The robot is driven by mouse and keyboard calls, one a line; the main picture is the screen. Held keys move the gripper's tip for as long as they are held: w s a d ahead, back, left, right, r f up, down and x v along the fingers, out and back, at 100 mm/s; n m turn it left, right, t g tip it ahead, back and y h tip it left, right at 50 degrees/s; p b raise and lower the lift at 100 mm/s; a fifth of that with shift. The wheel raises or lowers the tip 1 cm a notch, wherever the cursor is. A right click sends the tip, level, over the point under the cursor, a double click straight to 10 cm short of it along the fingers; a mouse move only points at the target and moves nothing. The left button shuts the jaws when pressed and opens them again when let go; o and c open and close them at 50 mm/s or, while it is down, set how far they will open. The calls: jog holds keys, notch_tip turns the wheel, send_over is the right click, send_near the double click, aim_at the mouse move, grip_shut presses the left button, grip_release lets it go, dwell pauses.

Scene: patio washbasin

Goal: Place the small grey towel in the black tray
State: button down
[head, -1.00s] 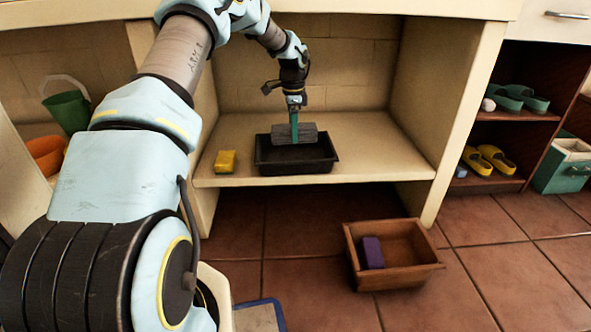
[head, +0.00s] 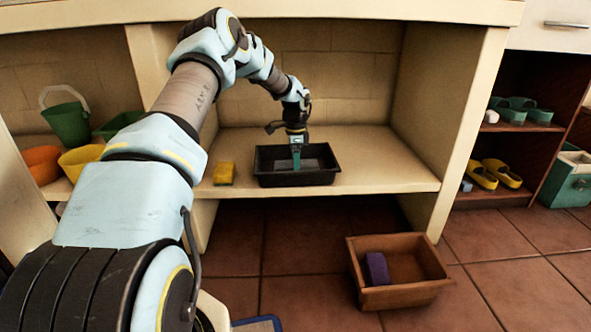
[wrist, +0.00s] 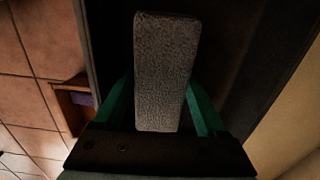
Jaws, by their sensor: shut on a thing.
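The small grey towel (wrist: 165,70) is a grey, rough-textured block between the green fingers of my gripper (wrist: 163,110) in the wrist view. In the head view my gripper (head: 296,160) points down into the black tray (head: 295,180), shut on the towel (head: 312,164). The towel is inside the tray's outline, low between its walls. The near wall hides its underside, so I cannot tell whether it touches the tray floor. The tray stands on the cream shelf under the counter.
A yellow sponge (head: 224,173) lies on the shelf left of the tray. The shelf (head: 385,170) is bare to the right. A wooden box (head: 400,293) with a purple block (head: 377,268) stands on the floor. Buckets and bowls sit at left.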

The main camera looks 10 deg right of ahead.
grip_release()
jog(key=shift+r, duration=0.1)
dwell(0.3)
notch_tip(320, 180, up, 8)
jog(key=p, duration=0.3)
jog(key=shift+a, duration=0.1)
jog(key=s+a+r+n, duration=0.3)
jog(key=s+a+n, duration=0.3)
jog(key=s+a, duration=0.3)
jog(key=s+a+r+n+t, duration=0.1)
jog(key=s+a+r+n, duration=0.2)
jog(key=s+a+n, duration=0.3)
jog(key=s+a+r+n, duration=0.3)
jog(key=s+a+n, duration=0.3)
jog(key=s+a, duration=0.5)
jog(key=s, duration=0.4)
jog(key=shift+a+n+t, duration=0.3)
jog(key=shift+a, duration=0.05)
